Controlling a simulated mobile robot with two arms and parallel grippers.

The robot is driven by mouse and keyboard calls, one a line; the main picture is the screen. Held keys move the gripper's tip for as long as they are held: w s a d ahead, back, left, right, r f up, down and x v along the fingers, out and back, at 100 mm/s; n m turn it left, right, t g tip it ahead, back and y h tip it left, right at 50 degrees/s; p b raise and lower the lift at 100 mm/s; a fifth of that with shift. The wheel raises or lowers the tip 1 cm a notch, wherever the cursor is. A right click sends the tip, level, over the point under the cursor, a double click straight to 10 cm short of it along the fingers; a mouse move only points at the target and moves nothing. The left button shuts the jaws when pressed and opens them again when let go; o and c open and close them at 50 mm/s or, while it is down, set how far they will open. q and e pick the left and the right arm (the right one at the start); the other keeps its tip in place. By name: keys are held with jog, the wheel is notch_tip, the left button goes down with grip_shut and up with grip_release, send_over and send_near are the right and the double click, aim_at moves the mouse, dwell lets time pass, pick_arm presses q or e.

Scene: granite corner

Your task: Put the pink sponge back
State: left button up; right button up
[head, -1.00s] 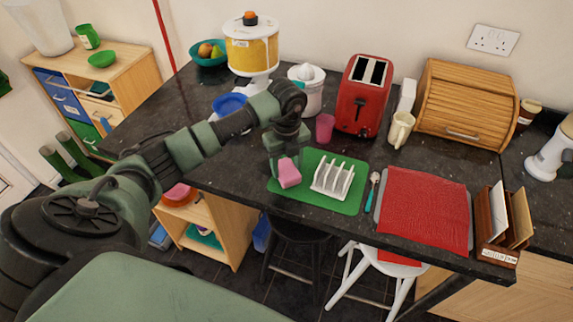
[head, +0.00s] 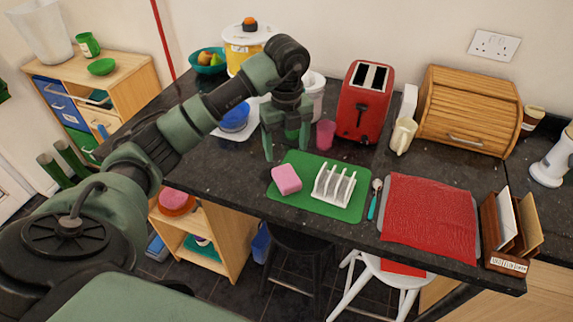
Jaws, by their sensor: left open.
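The pink sponge (head: 286,179) lies on the left part of the green mat (head: 345,207), beside a white rack (head: 334,186). My left gripper (head: 286,150) is open and empty. It points down above the dark counter, behind the sponge and apart from it. My right gripper is not in view.
A pink cup (head: 326,135), a red toaster (head: 365,100) and a cream jug (head: 402,136) stand behind the mat. A spoon (head: 376,190) and a red cloth (head: 430,215) lie to its right. Blue bowls (head: 234,117) are behind my arm. Counter left of the mat is clear.

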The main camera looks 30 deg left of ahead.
pick_arm(q)
notch_tip(320, 180, up, 2)
jog(key=shift+r, duration=0.2)
dwell(0.4)
